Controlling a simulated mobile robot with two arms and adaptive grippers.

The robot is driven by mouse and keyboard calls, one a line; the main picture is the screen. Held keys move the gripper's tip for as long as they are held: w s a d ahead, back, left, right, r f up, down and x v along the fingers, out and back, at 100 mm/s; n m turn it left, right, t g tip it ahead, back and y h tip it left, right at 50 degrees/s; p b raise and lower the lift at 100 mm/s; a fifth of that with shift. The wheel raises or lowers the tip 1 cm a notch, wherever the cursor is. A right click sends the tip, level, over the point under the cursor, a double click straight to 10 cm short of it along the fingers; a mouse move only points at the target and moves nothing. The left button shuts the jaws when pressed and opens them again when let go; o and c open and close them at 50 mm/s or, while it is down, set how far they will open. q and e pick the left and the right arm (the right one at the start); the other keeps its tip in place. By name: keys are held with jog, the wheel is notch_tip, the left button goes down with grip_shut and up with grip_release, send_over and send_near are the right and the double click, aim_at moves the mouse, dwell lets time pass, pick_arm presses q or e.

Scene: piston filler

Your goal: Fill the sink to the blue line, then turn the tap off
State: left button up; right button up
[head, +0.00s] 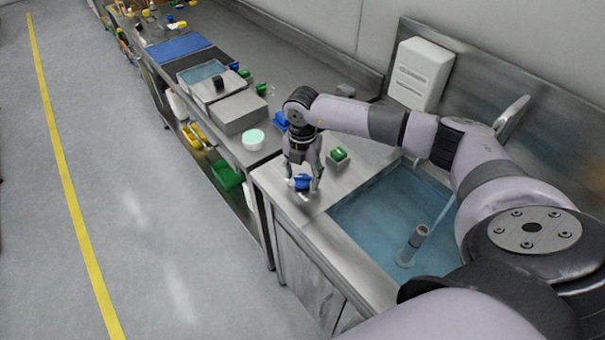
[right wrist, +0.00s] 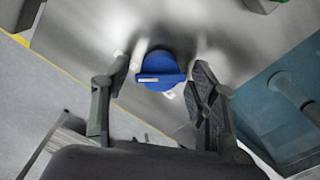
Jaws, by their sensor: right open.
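The steel sink basin (head: 345,208) holds clear blue water (head: 385,215), with an upright standpipe (head: 414,240) in it. The tap spout (head: 511,117) arches at the back right, and a thin stream (head: 441,213) seems to fall from it. I cannot make out a blue line. A round blue knob (head: 303,180) with a raised bar sits on the counter left of the basin. My right gripper (head: 304,186) points down over it, open. In the right wrist view, the blue knob (right wrist: 160,74) is between the spread fingers (right wrist: 162,82), with gaps on both sides. My left gripper is out of view.
A green-topped block (head: 338,156) stands just behind my right gripper. A grey box (head: 240,112), a white round tub with a pale green top (head: 253,139) and trays line the bench to the left. A white dispenser (head: 420,74) hangs on the wall. The floor at left is clear.

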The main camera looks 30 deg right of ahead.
jog(key=shift+f, duration=0.4)
jog(key=shift+c, duration=0.3)
jog(key=c, duration=1.1)
